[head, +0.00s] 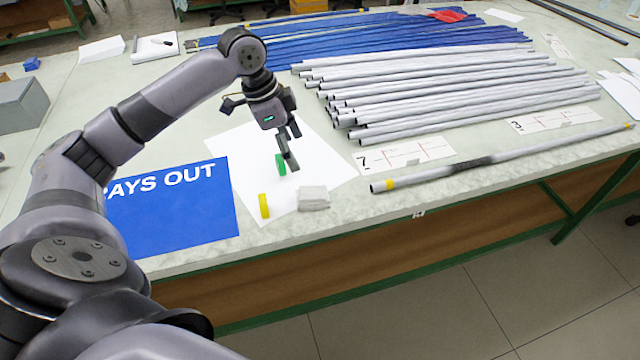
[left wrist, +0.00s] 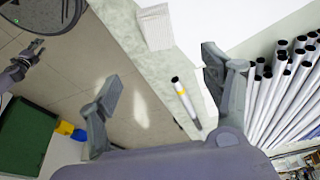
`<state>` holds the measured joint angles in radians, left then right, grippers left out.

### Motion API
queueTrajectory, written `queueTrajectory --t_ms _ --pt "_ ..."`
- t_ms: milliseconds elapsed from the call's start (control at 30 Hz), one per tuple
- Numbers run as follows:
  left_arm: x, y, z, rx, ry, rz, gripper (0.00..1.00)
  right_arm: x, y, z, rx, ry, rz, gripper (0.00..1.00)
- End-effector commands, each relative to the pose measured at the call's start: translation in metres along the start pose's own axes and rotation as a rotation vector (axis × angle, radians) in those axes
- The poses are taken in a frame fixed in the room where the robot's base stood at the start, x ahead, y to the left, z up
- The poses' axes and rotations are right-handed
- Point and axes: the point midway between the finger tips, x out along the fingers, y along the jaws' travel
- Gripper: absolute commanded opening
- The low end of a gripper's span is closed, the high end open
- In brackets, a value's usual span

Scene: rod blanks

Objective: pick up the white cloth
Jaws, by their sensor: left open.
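The white cloth (head: 313,198) is a small folded greyish-white pad. It lies near the table's front edge, at the lower corner of a white sheet. It also shows at the top of the left wrist view (left wrist: 155,27). My left gripper (head: 288,152) is above the white sheet, behind and a little left of the cloth, pointing down. In the left wrist view its fingers (left wrist: 160,88) are wide apart with nothing between them. The cloth lies beyond the fingertips, apart from them. A dark gripper-like part, seemingly my right gripper (left wrist: 20,68), shows small at the left edge of that view.
A green piece (head: 281,164) is close by the left fingertips, and a yellow piece (head: 263,206) is left of the cloth. A grey rod (head: 440,175) with yellow bands lies to the right. Grey rods (head: 450,90) lie behind. A blue sign (head: 180,215) lies left.

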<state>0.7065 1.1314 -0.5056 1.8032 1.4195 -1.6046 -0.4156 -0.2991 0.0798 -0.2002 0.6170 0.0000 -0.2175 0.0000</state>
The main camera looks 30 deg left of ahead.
Motion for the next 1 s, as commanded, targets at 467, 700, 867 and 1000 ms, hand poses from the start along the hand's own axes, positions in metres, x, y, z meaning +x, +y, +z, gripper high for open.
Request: queueTrajectory --t_ms 467,700,867,1000 --pt "0.096 0.001 0.000 0.000 0.000 0.003 0.72 -0.005 0.000 -0.001 0.000 0.000 0.000 0.40" --pt "0.112 0.000 0.001 -0.001 -0.001 0.002 0.72 -0.007 0.000 -0.001 0.000 0.000 0.000 0.40" --pt "0.136 -0.002 0.005 -0.001 -0.002 0.003 0.72 -0.013 0.000 -0.002 0.000 -0.001 0.000 0.40" --pt "0.153 -0.002 0.005 0.000 -0.001 0.001 0.72 -0.013 0.000 -0.002 0.001 -0.001 0.000 0.40"
